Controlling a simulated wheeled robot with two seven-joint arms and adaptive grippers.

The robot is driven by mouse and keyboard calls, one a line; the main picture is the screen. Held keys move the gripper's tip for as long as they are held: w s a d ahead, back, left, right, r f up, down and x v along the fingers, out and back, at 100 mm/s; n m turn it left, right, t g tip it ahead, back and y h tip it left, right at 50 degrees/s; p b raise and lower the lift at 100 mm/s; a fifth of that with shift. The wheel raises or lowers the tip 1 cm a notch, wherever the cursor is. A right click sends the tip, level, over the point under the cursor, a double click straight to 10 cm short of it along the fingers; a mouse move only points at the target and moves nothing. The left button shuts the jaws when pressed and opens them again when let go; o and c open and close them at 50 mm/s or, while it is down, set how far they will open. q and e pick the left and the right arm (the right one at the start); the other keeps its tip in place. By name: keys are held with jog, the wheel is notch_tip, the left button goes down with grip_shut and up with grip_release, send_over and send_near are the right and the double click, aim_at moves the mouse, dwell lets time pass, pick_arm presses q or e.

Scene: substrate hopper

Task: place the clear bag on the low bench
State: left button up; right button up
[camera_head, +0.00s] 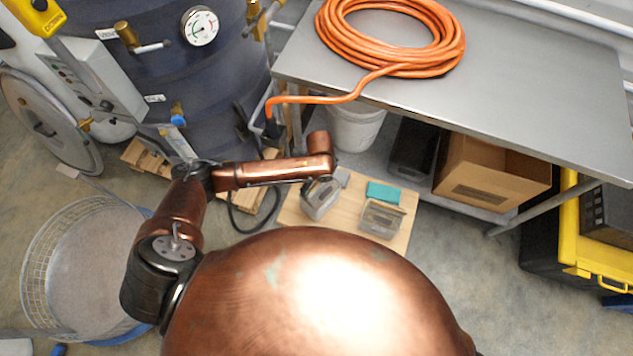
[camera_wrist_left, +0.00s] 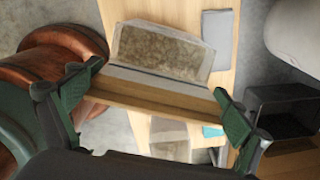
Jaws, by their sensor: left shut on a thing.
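The clear bag (camera_wrist_left: 165,52), see-through with brown grainy contents, lies between the two fingers of my left gripper (camera_wrist_left: 155,100) in the left wrist view. The fingers are shut on it, by its tan edge. In the head view the bag (camera_head: 319,203) is beneath the end of my left arm, over the left part of the low bench (camera_head: 290,213), a pale wooden board near the floor. I cannot tell whether it touches the board. The fingertips are mostly hidden there. My right gripper is not in view.
A second clear bag (camera_head: 381,219), a teal item (camera_head: 383,192) and a grey pad (camera_wrist_left: 217,38) are on the board. A steel table (camera_head: 530,90) with an orange hose (camera_head: 440,50) stands behind. A white bucket (camera_head: 355,128) and cardboard box (camera_head: 490,175) are under it.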

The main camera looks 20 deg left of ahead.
pick_arm(q)
notch_tip(320, 180, down, 2)
jog(key=shift+f+b, duration=0.2)
jog(key=shift+b, duration=0.1)
jog(key=o, duration=1.7)
jog(key=shift+s+f, duration=0.1)
jog(key=shift+f, duration=0.05)
jog(key=shift+o, duration=0.2)
notch_tip(320, 180, up, 12)
jog(key=p, duration=0.3)
